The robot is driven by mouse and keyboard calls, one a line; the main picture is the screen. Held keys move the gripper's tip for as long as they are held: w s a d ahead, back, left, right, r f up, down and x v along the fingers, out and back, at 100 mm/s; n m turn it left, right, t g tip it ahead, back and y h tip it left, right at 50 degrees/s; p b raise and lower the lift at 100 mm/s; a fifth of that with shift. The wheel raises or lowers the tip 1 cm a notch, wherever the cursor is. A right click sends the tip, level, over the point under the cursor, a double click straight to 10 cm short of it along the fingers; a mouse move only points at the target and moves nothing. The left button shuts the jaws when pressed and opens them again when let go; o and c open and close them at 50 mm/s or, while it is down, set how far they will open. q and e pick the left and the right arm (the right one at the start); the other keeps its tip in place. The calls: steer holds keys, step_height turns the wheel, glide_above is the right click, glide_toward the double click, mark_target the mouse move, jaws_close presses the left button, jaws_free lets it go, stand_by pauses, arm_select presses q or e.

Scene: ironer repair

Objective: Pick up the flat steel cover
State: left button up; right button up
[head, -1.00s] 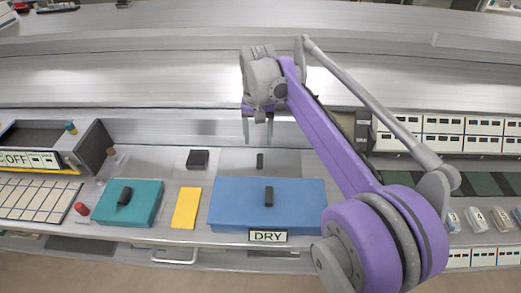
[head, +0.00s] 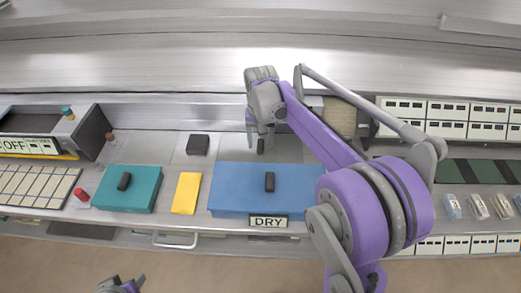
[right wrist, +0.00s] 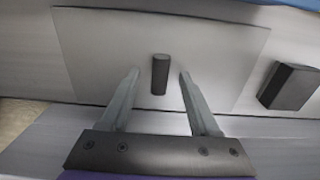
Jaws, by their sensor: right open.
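The flat steel cover is a thin grey plate (head: 232,152) with a short black handle (head: 261,146), lying on the counter behind the blue box. It fills much of the right wrist view (right wrist: 215,50), its handle (right wrist: 160,75) near the middle. My right gripper (head: 260,143) is open over the cover. In the right wrist view its fingertips (right wrist: 159,73) are either side of the handle, with gaps showing; I cannot tell their exact height. Part of my left gripper (head: 122,284) shows at the bottom edge of the head view; its jaw state is unclear.
The blue box (head: 235,190) with a black handle and a DRY sign (head: 268,221) stands in front of the cover. A black block (head: 198,145) lies left of the cover. A yellow plate (head: 186,193) and a teal box (head: 130,189) lie farther left.

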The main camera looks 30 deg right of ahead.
steer(key=shift+f, duration=0.35)
jaws_close()
steer(key=shift+r, duration=0.1)
stand_by(0.3)
